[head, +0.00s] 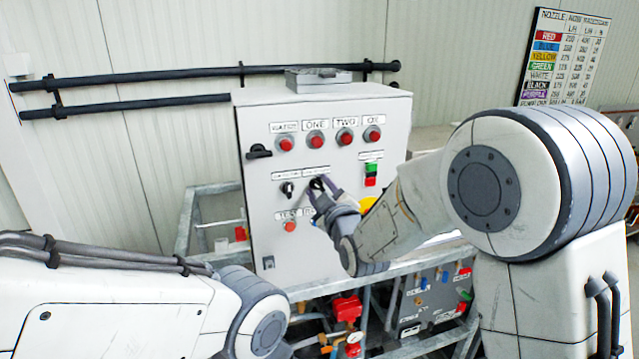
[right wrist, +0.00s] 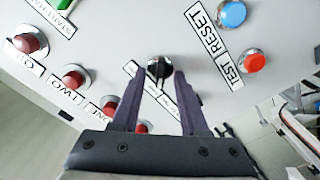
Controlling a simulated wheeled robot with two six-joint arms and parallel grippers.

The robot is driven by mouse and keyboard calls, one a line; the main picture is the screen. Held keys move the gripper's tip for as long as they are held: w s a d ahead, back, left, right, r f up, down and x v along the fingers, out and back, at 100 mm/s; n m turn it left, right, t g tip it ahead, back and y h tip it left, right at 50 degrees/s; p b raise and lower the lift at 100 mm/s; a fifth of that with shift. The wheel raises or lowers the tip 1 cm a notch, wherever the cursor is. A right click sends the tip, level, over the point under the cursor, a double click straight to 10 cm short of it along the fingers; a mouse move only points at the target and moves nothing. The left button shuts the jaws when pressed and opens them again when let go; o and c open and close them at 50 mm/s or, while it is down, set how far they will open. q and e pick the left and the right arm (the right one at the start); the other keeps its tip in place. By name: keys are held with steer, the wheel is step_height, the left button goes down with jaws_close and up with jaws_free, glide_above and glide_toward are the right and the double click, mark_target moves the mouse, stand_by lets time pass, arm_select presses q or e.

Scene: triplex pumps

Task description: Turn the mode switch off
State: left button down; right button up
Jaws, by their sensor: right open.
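Two black rotary switches are on the front of a grey control cabinet (head: 250,225). The left switch (head: 288,188) stands clear in the head view; the right switch (head: 318,183) is partly covered by my right gripper (head: 322,196). The small labels above them are too blurred to read, so I cannot tell which is the mode switch. In the right wrist view my right gripper (right wrist: 164,78) is open, its two purple fingertips on either side of a black switch knob (right wrist: 160,67). I cannot tell whether they touch it. My left arm shows at lower left; its gripper is out of view.
Red lamps (head: 316,139) line the cabinet above the switches. Green and red start buttons (head: 371,174) sit to the right. A red test button (head: 290,226) is below; a blue reset button (right wrist: 232,13) shows in the wrist view. A metal frame (head: 185,225) surrounds the cabinet.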

steer(key=shift+w, duration=0.1)
jaws_close()
steer(key=shift+f+m+b, duration=0.15)
steer(key=shift+m+b, duration=0.35)
steer(key=shift+b, duration=0.5)
steer(key=m+b, duration=0.5)
steer(key=b, duration=0.2)
steer(key=shift+d, duration=0.1)
steer(key=shift+m+b, duration=1.4)
steer(key=shift+r, duration=0.2)
